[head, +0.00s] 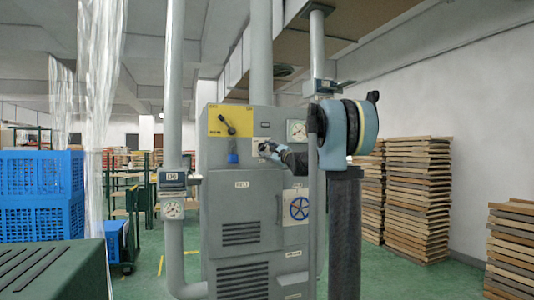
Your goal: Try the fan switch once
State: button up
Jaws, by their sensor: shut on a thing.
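A grey cabinet (213,190) stands in the middle of the head view. On its upper front is a small pale switch plate (261,141), partly hidden by my gripper. My gripper (267,149) reaches in from the right and is shut on what looks like the small dark knob of the fan switch on this plate. The knob is mostly covered, so its setting cannot be read. To the left is a yellow panel (241,114) with a black lever (226,124) tilted down to the right. A blue part (232,157) sits just below that panel.
A gauge (297,130) and a blue handwheel (299,208) are on the cabinet's right side. Vertical pipes flank it. Blue crates (40,205) and a clear strip curtain (92,110) are at left. Stacked boards (418,200) stand at right.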

jog(key=shift+f+m, duration=0.15)
jog(key=shift+m, duration=0.45)
jog(key=shift+a+t, duration=0.1)
jog(key=shift+t, duration=0.3)
jog(key=o, duration=1.1)
jog(key=shift+c, duration=0.2)
jog(key=v, duration=1.2)
jog(key=shift+m, duration=0.3)
